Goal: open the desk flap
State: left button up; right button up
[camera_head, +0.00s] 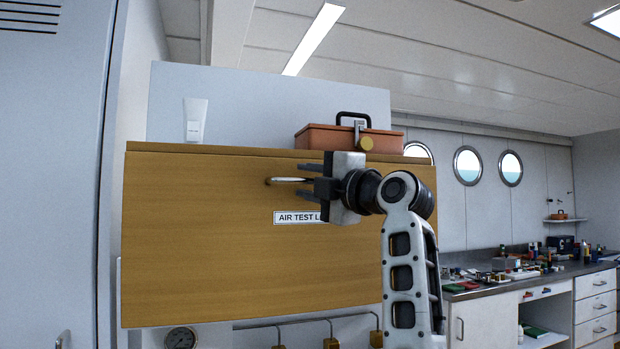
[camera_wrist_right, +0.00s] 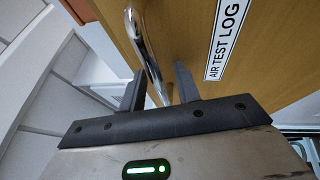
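The desk flap (camera_head: 210,240) is a wide wooden front that stands upright, with a white "AIR TEST LOG" label (camera_head: 288,217). Its metal handle (camera_head: 286,180) sticks out near the upper middle. In the right wrist view the handle (camera_wrist_right: 143,45) is a shiny bar running down between the two fingers of my right gripper (camera_wrist_right: 160,88). In the head view this gripper (camera_head: 308,182) is in front of the flap, fingers pointing left, around the handle's right end. The fingers are apart, with a gap beside the bar. My left gripper is out of view.
An orange box (camera_head: 320,137) with a black handle and a white tube (camera_head: 195,120) stand above the flap. A gauge (camera_head: 181,338) and pipes are below. A cluttered counter (camera_head: 500,285) with drawers is at the right. A grey cabinet (camera_head: 50,180) stands at the left.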

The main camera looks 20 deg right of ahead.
grip_shut()
jog(key=shift+s+f, duration=0.1)
